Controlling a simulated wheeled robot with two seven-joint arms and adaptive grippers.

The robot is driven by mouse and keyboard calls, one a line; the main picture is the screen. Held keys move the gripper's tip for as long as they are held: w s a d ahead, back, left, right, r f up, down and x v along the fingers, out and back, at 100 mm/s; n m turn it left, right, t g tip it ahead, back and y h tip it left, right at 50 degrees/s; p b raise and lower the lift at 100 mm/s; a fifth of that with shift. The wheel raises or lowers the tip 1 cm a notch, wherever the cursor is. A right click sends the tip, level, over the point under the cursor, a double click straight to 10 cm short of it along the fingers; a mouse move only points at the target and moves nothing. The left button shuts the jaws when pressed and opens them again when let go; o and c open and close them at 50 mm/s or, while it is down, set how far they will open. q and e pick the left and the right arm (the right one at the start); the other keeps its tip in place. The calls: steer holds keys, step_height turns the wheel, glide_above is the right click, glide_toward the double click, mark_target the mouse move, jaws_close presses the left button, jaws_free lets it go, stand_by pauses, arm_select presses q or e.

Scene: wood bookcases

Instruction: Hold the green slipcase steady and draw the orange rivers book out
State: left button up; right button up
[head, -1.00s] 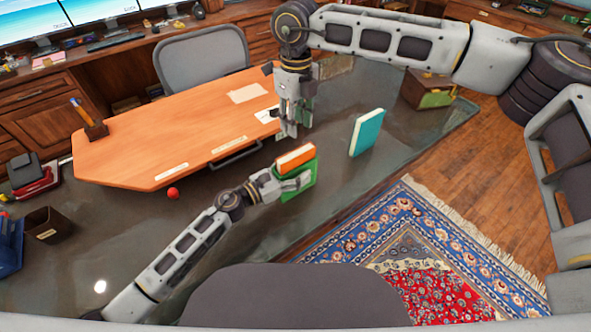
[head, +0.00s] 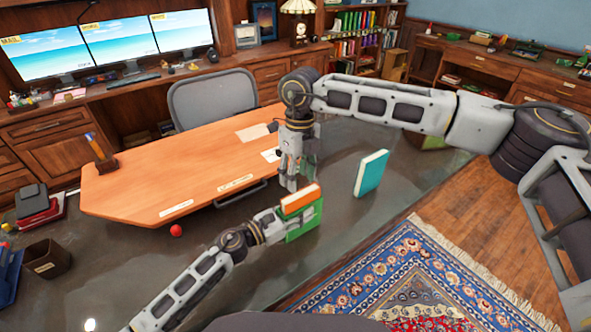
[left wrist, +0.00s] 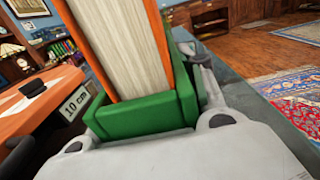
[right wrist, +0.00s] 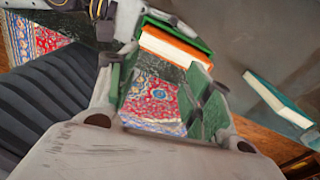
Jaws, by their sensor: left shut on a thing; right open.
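The green slipcase (head: 306,222) is over the near part of the dark desktop; whether it touches the desk I cannot tell. My left gripper (head: 293,222) is shut on it. The left wrist view shows the slipcase (left wrist: 135,113) close up between the fingers. The orange rivers book (head: 299,198) sits in it and sticks out at the top, its pale page edges (left wrist: 118,50) between orange covers. My right gripper (head: 289,183) is open, just above and beyond the book. In the right wrist view the orange book (right wrist: 176,46) lies ahead of the open fingers, apart from them.
A teal book (head: 371,174) stands upright on the desk to the right of the slipcase. An orange-brown desk board (head: 170,175) lies behind and left, with a red ball (head: 176,230) at its front. Patterned rugs (head: 400,270) lie on the floor at the right.

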mark_target(295, 196)
steer(key=shift+s+a+f+y, duration=0.15)
steer(key=shift+s+a, duration=0.1)
steer(key=shift+a, duration=0.25)
steer(key=shift+s+a+f+y, duration=0.15)
steer(key=shift+s+a, duration=0.1)
steer(key=shift+a, duration=0.2)
steer(key=shift+a+r, duration=0.2)
steer(key=shift+a, duration=0.1)
steer(key=m, duration=0.1)
steer(key=r+m, duration=0.1)
steer(key=shift+w+a+m, duration=0.1)
steer(key=shift+m, duration=0.3)
steer(key=shift+w+d+r+m+t+h, duration=0.2)
steer(key=shift+d+r+m, duration=0.1)
steer(key=shift+m, duration=2.5)
steer(key=shift+w+d+r+m+t+h, duration=0.1)
steer(key=shift+w+d+r+m, duration=0.2)
steer(key=shift+m, duration=2.5)
steer(key=shift+w+d+r+m+t+h, duration=0.1)
steer(key=shift+d+r+m, duration=0.25)
steer(key=shift+m, duration=2.45)
steer(key=shift+f, duration=0.2)
steer(key=shift+f, duration=5.85)
